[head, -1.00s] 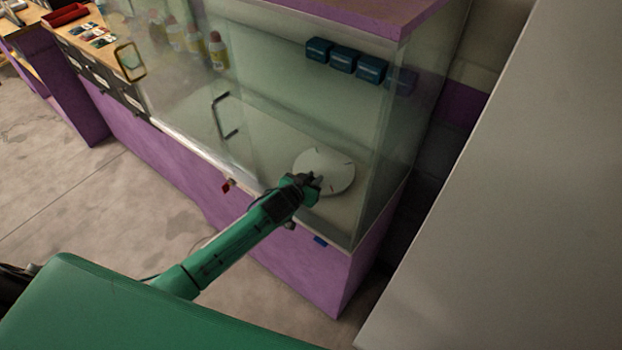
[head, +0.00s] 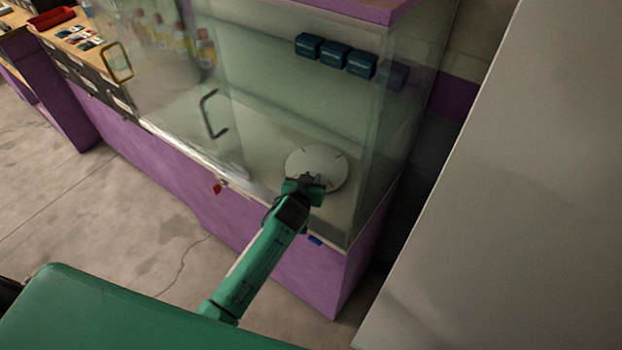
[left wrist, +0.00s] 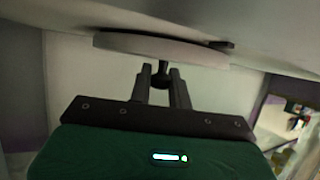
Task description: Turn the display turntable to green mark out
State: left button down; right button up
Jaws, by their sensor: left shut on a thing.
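The display turntable (head: 317,160) is a pale round disc with short dark marks near its rim. It lies on the floor of the glass case, towards its right end. My left gripper (head: 310,181) is at the disc's near edge. In the left wrist view, the left gripper (left wrist: 160,78) is shut on a small dark peg (left wrist: 162,68) at the side of the turntable (left wrist: 170,49). The gripper hides part of the disc's near rim in the head view. I cannot make out a green mark. My right gripper is not in view.
The glass case (head: 390,130) stands on a purple base (head: 190,175), with a dark door handle (head: 213,113) left of my arm. Several dark blue boxes (head: 334,54) sit behind the disc. A small blue tab (head: 315,240) is on the front edge. A grey panel (head: 480,200) bounds the right.

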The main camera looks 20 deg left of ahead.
pick_arm(q)
jog(key=c, duration=1.4)
grip_release()
jog(key=shift+a+r, duration=0.15)
jog(key=shift+c, duration=0.2)
jog(key=shift+o, duration=0.5)
jog(key=shift+s, duration=0.6)
jog(key=b+v, duration=0.1)
jog(key=v, duration=1)
jog(key=shift+s+r+b, duration=0.15)
jog(key=shift+r+b, duration=0.05)
jog(key=shift+b, duration=0.2)
jog(key=shift+s+r, duration=0.3)
jog(key=shift+s, duration=0.25)
